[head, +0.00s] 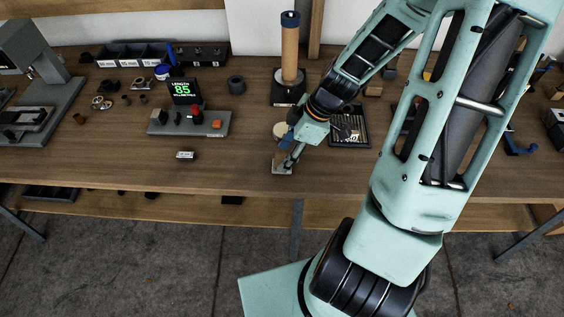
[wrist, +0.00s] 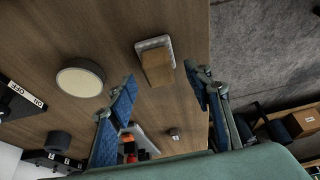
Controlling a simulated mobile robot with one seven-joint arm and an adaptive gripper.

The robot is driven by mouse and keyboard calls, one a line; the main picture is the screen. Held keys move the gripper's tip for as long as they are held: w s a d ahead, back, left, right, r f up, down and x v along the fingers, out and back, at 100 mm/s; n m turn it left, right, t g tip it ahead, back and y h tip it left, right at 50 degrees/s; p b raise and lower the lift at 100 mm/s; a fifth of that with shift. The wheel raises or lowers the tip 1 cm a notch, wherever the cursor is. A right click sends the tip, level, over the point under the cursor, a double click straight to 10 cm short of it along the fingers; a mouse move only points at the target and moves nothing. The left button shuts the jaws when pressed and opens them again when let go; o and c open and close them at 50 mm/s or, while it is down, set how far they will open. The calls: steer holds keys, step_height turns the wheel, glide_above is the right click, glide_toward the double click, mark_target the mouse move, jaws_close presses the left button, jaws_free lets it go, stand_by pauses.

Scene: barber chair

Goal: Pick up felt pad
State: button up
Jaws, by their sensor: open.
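A pale grey, soft-looking pad (wrist: 140,45) with a tan block (wrist: 157,68) on it lies on the wooden bench; I take this to be the felt pad. In the head view the pale pad (head: 282,169) shows near the bench's front edge, partly hidden by my gripper (head: 290,158). In the wrist view my gripper (wrist: 163,77) is open, with its two blue-padded fingers spread and the pad and block beyond the gap between the tips. Nothing is held. I cannot tell how far the tips are from the block.
A round cream disc with a dark rim (wrist: 80,80) lies beside the pad. A dark tray (head: 350,128) is to the right, and a post on a black base (head: 290,60) stands behind. A grey fixture with a green display (head: 186,92) is to the left.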

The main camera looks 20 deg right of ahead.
steer(key=shift+x, duration=1.3)
steer(key=c, duration=1.2)
steer(key=shift+c, duration=0.2)
steer(key=shift+r, duration=0.1)
